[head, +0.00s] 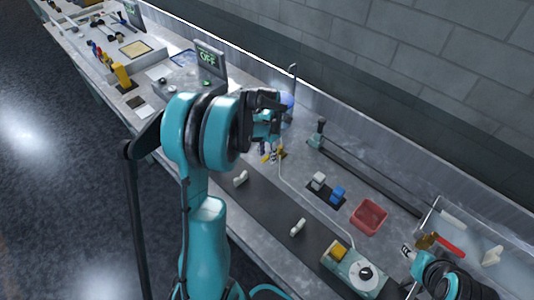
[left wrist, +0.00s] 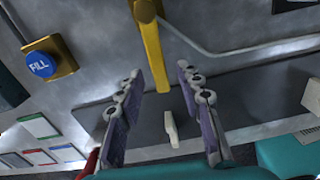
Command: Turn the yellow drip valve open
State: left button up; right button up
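The yellow drip valve lever (left wrist: 150,52) is a long flat bar in the left wrist view. It runs down from a round yellow pivot at the top edge to a point between my left fingers. My left gripper (left wrist: 160,72) is open, with one finger on each side of the lever and gaps showing. In the head view my left gripper (head: 268,150) points down over the bench. A bit of yellow shows by its fingertips, and my arm hides most of the valve. My right gripper (head: 418,248) is at the lower right, too small to read.
A blue FILL button (left wrist: 42,65) on a yellow base is left of the lever. A white piece (left wrist: 171,128) lies on the dark strip below. The head view shows a red tray (head: 369,217), a clear bin (head: 430,212) and an OFF display (head: 208,58).

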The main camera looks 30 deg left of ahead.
aim_at(268, 159)
pick_arm(q)
jog(key=shift+r, duration=0.1)
notch_tip(268, 159, up, 12)
dwell(0.5)
dwell(0.5)
jog(key=s+d+f+m+t+b, duration=0.1)
jog(key=s+d+m, duration=0.7)
jog(key=m, duration=0.8)
jog(key=s+d+f+m+t+b, duration=0.2)
jog(key=s+d+m+t, duration=0.4)
jog(key=m, duration=1)
jog(key=shift+s+d+m+b, duration=0.4)
jog(key=shift+s+d+b, duration=0.35)
jog(key=shift+s, duration=0.5)
